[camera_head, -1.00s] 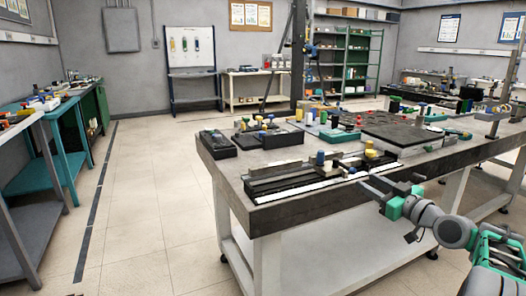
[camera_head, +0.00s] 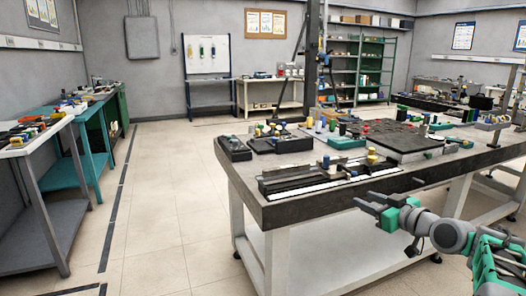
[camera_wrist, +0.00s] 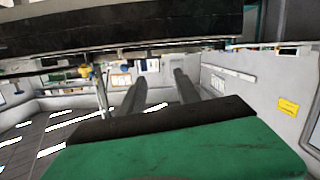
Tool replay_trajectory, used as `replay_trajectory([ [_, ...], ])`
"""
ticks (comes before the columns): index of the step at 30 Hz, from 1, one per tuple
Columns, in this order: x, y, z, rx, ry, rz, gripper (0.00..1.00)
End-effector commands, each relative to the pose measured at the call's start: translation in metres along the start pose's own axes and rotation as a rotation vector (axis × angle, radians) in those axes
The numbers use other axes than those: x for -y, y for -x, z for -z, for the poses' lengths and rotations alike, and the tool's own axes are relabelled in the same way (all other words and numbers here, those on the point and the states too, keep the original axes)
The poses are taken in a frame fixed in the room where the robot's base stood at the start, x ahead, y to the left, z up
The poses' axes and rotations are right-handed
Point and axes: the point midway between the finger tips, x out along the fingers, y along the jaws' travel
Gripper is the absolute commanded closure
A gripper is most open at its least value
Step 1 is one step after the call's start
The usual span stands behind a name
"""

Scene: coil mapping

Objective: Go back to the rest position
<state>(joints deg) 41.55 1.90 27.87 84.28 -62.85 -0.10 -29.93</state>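My gripper (camera_head: 362,203) is at the right, in front of the near edge of the large workbench (camera_head: 330,211). Its two dark fingers are apart with nothing visible between them. The wrist view also shows the gripper (camera_wrist: 158,85) with its fingers spread and a clear gap. The bench's dark top edge crosses the upper part of the wrist view. I cannot tell the exact distance between the fingers and the bench.
The bench carries a black fixture with a light strip (camera_head: 322,184), dark trays (camera_head: 290,143) and several coloured pegs. A grey side table (camera_head: 36,146) and a teal table (camera_head: 80,172) stand at the left. The floor (camera_head: 165,195) between them is clear.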

Motion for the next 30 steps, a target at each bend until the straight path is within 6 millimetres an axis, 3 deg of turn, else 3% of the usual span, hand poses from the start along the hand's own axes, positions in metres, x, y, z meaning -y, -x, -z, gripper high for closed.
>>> replay_trajectory([
  [1, 0.009, -0.001, 0.015, 0.031, -0.005, 0.009, 0.61],
  [6, 0.048, -0.004, 0.034, 0.187, -0.051, 0.026, 0.61],
  [11, 0.098, 0.013, 0.055, 0.39, -0.113, 0.026, 0.61],
  [14, 0.141, 0.045, 0.074, 0.565, -0.17, 0.007, 0.61],
  [18, 0.2, 0.125, 0.089, 0.843, -0.276, -0.077, 0.61],
  [22, 0.231, 0.195, 0.085, 1.024, -0.36, -0.171, 0.61],
  [25, 0.24, 0.224, 0.076, 1.095, -0.397, -0.216, 0.61],
  [30, 0.243, 0.231, 0.067, 1.116, -0.411, -0.233, 0.61],
])
